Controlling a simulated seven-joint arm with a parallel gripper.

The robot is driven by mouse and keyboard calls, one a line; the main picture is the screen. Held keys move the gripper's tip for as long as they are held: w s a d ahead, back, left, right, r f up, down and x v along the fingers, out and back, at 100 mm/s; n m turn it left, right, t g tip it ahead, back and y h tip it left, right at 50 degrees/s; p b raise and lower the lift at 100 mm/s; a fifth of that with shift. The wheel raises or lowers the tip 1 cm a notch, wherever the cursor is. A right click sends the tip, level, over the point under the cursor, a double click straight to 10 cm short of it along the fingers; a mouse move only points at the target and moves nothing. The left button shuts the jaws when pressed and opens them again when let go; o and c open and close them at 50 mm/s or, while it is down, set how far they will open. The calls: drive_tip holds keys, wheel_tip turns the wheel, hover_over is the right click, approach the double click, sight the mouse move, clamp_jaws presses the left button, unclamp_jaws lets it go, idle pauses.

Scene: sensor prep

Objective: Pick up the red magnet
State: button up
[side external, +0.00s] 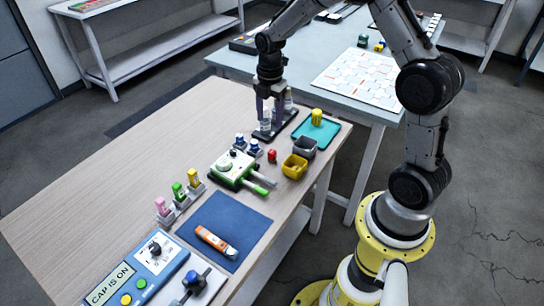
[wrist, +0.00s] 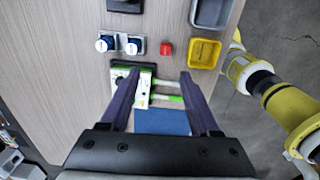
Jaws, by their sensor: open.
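The red magnet (side external: 272,156) is a small red block on the wooden table, just left of the yellow bin. In the wrist view the red magnet (wrist: 166,48) lies beyond my fingertips, near the middle of the picture. My gripper (side external: 269,116) is open with its fingers pointing down, and it appears above the black tray in the side view. In the wrist view the fingers of my gripper (wrist: 158,75) are spread with nothing held between them.
A yellow bin (side external: 294,167) and a grey bin (side external: 304,146) stand right of the magnet. Blue-topped items (wrist: 119,45) stand to its left. A green-and-white device (side external: 233,166) and a blue mat (side external: 225,226) are nearby. The table's left side is clear.

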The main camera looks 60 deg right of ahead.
sight(272, 151)
drive_tip(key=f, duration=1.5)
drive_tip(key=shift+s+d, duration=0.1)
drive_tip(key=shift+s, duration=0.25)
drive_tip(key=shift+r, duration=0.1)
clamp_jaws()
